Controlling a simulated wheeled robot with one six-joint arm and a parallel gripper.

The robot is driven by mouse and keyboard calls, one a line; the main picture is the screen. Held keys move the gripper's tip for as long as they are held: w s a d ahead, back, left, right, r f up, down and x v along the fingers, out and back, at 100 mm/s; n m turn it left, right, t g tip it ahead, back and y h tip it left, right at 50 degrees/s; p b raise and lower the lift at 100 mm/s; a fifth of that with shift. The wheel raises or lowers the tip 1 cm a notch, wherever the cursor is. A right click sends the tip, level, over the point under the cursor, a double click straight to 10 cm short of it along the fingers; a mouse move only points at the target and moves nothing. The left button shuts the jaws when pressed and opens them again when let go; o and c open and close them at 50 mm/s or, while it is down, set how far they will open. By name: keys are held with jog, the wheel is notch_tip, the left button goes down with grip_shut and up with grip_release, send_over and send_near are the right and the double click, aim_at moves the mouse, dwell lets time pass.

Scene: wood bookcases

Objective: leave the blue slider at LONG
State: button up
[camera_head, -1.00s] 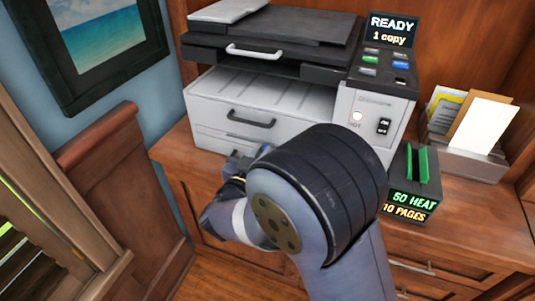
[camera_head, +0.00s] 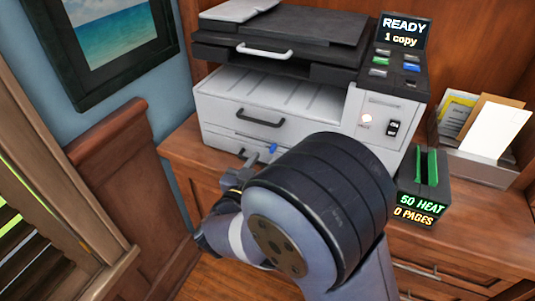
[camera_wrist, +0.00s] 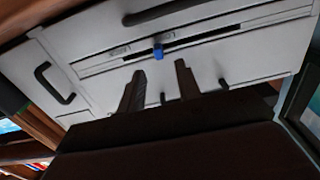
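The blue slider (camera_wrist: 158,52) sits in a dark slot (camera_wrist: 205,38) on the printer's pale lower front. It is a small blue knob, and it also shows in the head view (camera_head: 273,148) just past my gripper. My gripper (camera_wrist: 159,68) is open and empty. In the wrist view its two dark fingers point at the slot, one on each side of the slider's line, and the slider appears just beyond their tips. I cannot tell whether a finger touches it. No LONG label is legible in either view.
The printer (camera_head: 270,95) stands on a wooden cabinet and its panel reads READY, 1 copy. A black box with green pieces (camera_head: 425,190) reads 50 HEAT. A paper holder (camera_head: 475,165) is at right. A dark drawer handle (camera_wrist: 55,84) sticks out near the slot.

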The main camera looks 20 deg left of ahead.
aim_at(272, 150)
jog(key=s, duration=0.6)
jog(key=shift+s+a, duration=0.25)
jog(key=shift+s, duration=0.05)
jog(key=w, duration=0.7)
jog(key=w+d, duration=0.1)
jog(key=w, duration=0.3)
jog(key=shift+s+d, duration=0.1)
jog(key=shift+d, duration=0.2)
jog(key=shift+s+d+r, duration=0.1)
